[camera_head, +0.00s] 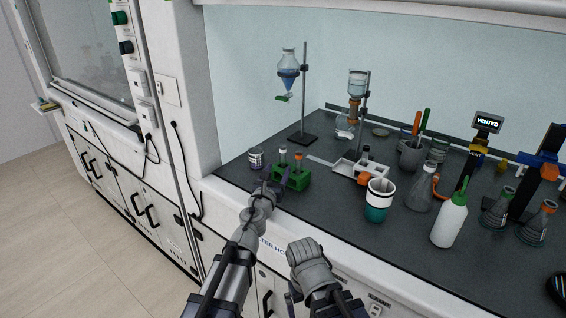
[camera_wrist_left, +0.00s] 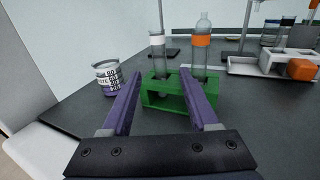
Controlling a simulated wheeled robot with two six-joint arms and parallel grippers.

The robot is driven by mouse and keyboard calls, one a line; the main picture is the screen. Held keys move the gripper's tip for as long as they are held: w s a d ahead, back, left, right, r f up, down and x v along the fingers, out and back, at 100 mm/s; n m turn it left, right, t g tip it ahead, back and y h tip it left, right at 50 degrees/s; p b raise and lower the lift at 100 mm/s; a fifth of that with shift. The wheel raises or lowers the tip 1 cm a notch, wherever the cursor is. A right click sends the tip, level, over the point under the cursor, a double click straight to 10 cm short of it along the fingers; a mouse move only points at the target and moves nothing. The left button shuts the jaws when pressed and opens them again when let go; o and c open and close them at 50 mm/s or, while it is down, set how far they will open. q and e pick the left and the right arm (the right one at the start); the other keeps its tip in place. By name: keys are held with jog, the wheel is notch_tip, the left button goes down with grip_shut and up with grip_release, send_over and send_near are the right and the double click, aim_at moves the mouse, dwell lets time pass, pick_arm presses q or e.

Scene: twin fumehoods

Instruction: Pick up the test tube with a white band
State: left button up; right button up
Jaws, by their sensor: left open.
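The test tube with a white band (camera_wrist_left: 157,41) stands upright in a green rack (camera_wrist_left: 164,102) in the left wrist view. In the head view this tube (camera_head: 283,156) is the left one in the rack (camera_head: 291,182). A second tube with an orange band (camera_wrist_left: 202,41) stands to its right. My left gripper (camera_wrist_left: 161,74) is open and empty, its purple fingers pointing at the rack, with the white-banded tube in line between them. In the head view the left gripper (camera_head: 271,184) is at the rack's front left. My right arm's wrist is low in the middle; its jaws are unclear.
A labelled beaker (camera_wrist_left: 107,77) stands left of the rack. A stand with a blue-filled funnel (camera_head: 288,78) is behind. A white tray (camera_head: 345,168), a teal cup (camera_head: 377,205) and a white bottle (camera_head: 449,222) are to the right. The bench's front edge is close.

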aim_at(282, 163)
pick_arm(q)
jog(key=x, duration=0.5)
jog(key=shift+w+f, duration=0.15)
jog(key=shift+f, duration=0.1)
grip_shut()
dwell(0.4)
